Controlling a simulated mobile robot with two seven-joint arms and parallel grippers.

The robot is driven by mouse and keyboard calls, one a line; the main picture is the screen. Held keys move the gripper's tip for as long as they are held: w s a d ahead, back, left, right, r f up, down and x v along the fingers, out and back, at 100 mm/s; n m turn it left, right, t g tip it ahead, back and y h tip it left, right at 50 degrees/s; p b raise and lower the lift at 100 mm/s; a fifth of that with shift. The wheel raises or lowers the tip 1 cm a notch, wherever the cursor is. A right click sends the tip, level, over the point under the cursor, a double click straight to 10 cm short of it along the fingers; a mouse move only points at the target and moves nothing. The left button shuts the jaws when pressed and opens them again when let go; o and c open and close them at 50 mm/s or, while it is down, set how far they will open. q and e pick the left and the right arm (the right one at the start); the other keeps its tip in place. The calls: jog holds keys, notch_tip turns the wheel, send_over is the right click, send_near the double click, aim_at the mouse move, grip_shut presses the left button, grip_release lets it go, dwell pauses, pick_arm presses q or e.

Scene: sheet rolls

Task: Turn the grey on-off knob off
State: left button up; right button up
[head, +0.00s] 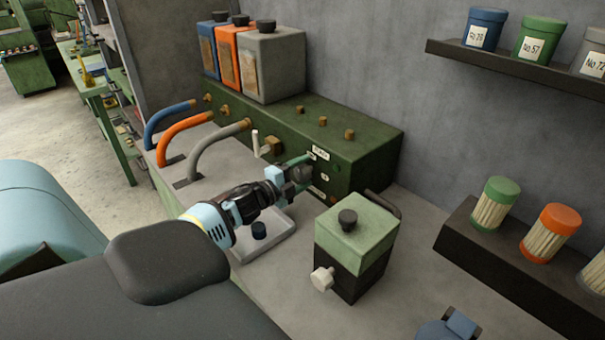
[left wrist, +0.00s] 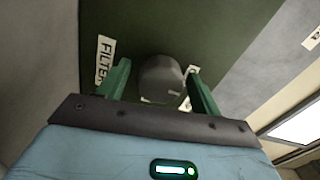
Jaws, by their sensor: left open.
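The grey knob (left wrist: 160,76) is round and sits on the front of a dark green panel, beside a white label reading FILTER (left wrist: 103,60). My left gripper (left wrist: 158,82) has its two green fingers apart, one on each side of the knob. A gap shows between the knob and each finger. In the head view my left gripper (head: 299,169) is at the front face of the long green box (head: 345,150) and largely hides the knob. My right gripper does not show.
Blue, orange and grey hoses (head: 213,146) and a white-handled valve (head: 262,146) lie left of the gripper. A green-and-black box (head: 357,243) with a white knob (head: 322,278) stands at right. A grey tray (head: 272,241) lies below my arm. A shelf (head: 520,68) holds pots.

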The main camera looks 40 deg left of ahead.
pick_arm(q)
jog(key=s, duration=0.7)
jog(key=shift+s+a, duration=0.25)
jog(key=shift+a, duration=0.05)
jog(key=shift+s, duration=0.1)
dwell(0.4)
